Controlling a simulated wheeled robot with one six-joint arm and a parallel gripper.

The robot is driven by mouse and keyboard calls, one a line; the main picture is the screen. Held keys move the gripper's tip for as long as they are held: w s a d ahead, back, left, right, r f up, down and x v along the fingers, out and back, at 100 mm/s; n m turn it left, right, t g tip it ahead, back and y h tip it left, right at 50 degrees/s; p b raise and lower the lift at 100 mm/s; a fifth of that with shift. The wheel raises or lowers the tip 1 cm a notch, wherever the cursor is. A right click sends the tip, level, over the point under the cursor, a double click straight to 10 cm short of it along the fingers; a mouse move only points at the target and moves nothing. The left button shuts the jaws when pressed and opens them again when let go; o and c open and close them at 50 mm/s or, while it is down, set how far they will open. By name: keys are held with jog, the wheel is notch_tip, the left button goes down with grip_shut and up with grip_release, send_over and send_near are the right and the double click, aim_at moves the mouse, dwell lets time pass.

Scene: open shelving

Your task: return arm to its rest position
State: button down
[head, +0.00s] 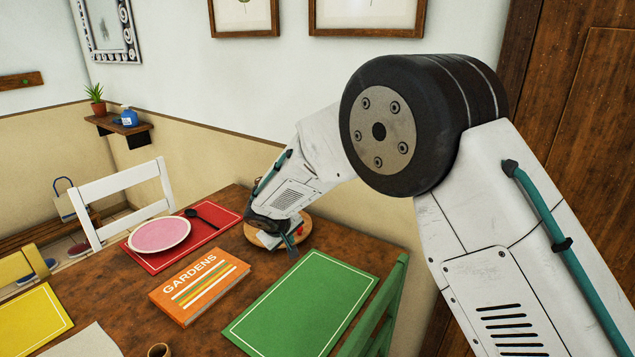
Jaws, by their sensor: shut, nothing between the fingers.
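My arm reaches from the right of the head view over the far part of the wooden table (213,268). My gripper (291,246) is at the arm's far end, low above a round wooden board (262,240) near the table's back edge. The fingers are small in this view and partly covered by the wrist. They are shut with nothing visible held. Something small and red shows beside the fingers; what it is cannot be told.
An orange "GARDENS" book (200,285), a green placemat (305,303) and a pink plate (160,235) on a red placemat (180,258) lie around the gripper. A green chair (383,305) stands at right, a white chair (127,185) at left. The wall is close behind.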

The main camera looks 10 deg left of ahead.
jog(key=s+d+r+m+g+h, duration=0.1)
jog(key=s+d+r+g, duration=0.1)
jog(key=s+d+r, duration=0.45)
jog(key=s+d+r+m+g, duration=0.1)
jog(key=s+d+r+g, duration=0.15)
jog(key=s+d, duration=0.7)
jog(key=s+d+r+m+g+h, duration=0.15)
jog(key=s+d+r, duration=0.3)
jog(key=d, duration=0.75)
jog(key=s+d+r+m+y, duration=0.2)
jog(key=s+d+r+m, duration=0.1)
jog(key=s+d, duration=0.4)
jog(key=s+d+r+m+y, duration=0.1)
jog(key=s+d+r+m, duration=0.2)
jog(key=s, duration=1.1)
jog(key=d+r, duration=0.2)
jog(key=d, duration=0.1)
jog(key=shift+s+d+r+t+y, duration=0.2)
jog(key=shift+s+d+t+y, duration=0.05)
jog(key=shift+d+t+y, duration=0.15)
